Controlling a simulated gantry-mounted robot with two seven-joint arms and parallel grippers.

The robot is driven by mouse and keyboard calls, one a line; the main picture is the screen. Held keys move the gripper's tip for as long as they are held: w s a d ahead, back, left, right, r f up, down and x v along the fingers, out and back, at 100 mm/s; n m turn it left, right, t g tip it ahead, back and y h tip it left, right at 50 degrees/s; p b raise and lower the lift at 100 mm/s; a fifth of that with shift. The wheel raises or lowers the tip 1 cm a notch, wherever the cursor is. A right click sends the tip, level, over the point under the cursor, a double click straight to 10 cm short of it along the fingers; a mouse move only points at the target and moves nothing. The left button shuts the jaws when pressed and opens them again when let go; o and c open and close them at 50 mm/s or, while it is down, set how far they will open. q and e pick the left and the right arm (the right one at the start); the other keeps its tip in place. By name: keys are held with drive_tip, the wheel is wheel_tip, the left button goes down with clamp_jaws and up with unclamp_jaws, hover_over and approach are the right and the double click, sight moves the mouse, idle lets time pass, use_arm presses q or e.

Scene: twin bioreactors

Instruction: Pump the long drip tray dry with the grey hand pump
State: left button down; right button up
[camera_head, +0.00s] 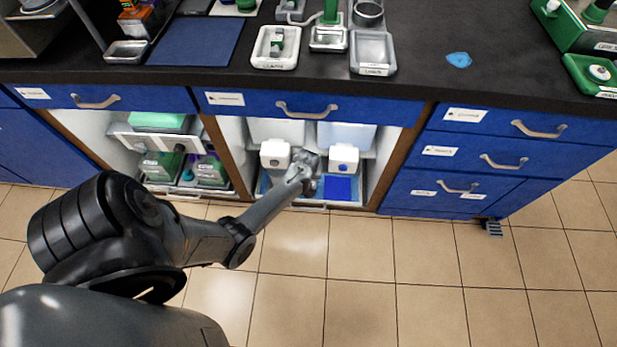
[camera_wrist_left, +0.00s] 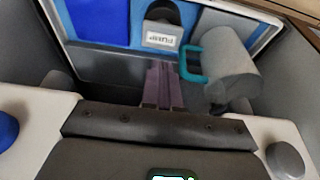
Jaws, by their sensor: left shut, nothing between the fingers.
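My left gripper (camera_head: 308,184) reaches low into the open middle cabinet bay. In the left wrist view its fingers (camera_wrist_left: 163,88) are shut together and empty. Just right of them lies a grey cylinder with a teal handle (camera_wrist_left: 225,75), apparently the hand pump; no contact is clear. Behind the fingers is a label reading PUMP (camera_wrist_left: 160,40) beside a dark rounded shape. A light-rimmed tray with blue areas (camera_wrist_left: 272,17) lies beyond; its rim also shows in the head view (camera_head: 325,204). I cannot tell whether this is the long drip tray, and I see no liquid. My right gripper is not in view.
White-fronted units (camera_head: 275,154) (camera_head: 344,158) flank my gripper inside the bay, and wooden side walls close it in. The dark counter (camera_head: 430,85) overhangs above with blue drawers (camera_head: 305,104). The tiled floor in front (camera_head: 380,270) is clear.

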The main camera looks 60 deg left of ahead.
use_arm(q)
drive_tip(key=b+x, duration=0.4)
drive_tip(key=x, duration=0.2)
drive_tip(key=shift+d+f, duration=0.1)
drive_tip(key=shift+s+f+b, duration=0.1)
drive_tip(key=shift+f+b, duration=0.8)
drive_tip(key=shift+f, duration=0.1)
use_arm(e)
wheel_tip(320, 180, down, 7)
